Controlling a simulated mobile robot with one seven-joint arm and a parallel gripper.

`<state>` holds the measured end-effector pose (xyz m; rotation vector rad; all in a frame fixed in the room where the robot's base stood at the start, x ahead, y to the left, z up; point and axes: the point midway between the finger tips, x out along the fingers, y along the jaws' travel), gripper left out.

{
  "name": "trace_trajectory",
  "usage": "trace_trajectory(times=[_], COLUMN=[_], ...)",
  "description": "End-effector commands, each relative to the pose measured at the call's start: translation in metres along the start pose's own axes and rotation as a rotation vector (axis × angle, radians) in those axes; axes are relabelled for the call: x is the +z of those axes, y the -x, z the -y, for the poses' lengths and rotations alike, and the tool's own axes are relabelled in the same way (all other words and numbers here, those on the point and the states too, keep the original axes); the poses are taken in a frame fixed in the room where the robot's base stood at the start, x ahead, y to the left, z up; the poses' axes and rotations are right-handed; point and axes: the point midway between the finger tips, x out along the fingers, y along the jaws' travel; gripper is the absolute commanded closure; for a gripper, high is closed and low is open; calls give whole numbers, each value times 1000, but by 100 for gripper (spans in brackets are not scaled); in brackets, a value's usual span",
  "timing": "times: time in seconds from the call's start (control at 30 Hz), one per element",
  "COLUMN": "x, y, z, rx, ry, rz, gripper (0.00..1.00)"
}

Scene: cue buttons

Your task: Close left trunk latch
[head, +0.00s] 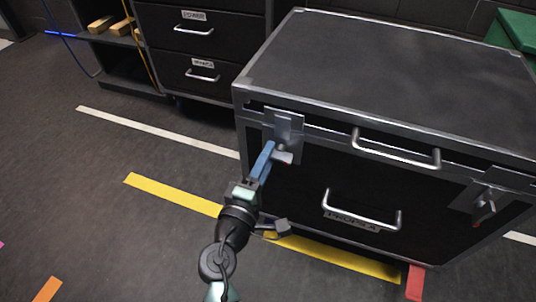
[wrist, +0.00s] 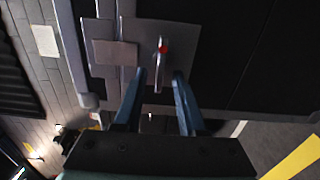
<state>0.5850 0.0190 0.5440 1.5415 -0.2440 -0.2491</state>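The black trunk (head: 390,60) with metal edges stands at the right in the head view, its lid down. The left trunk latch (head: 284,128) is a metal plate on the trunk's front left, with a small lever (head: 284,157). In the wrist view the plate (wrist: 185,35) carries a lever (wrist: 159,75) with a red dot at its pivot. My gripper (head: 267,160) is at this latch. Its two blue fingers (wrist: 160,78) are apart, one on each side of the lever's lower end. I cannot tell whether either finger touches it.
The right latch (head: 484,205) is on the trunk's front right. Two handles (head: 395,152) (head: 360,212) stick out from the front between the latches. Drawers (head: 203,45) and a shelf stand behind at the left. The floor left of the trunk is clear.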

Motion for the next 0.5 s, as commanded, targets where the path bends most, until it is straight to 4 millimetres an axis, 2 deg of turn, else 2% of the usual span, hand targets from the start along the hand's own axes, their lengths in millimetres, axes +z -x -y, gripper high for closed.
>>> trace_trajectory(times=[0.5], x=[-1], y=[102], z=[-1], rx=[-3], ry=[1], rz=[-4], gripper=[60])
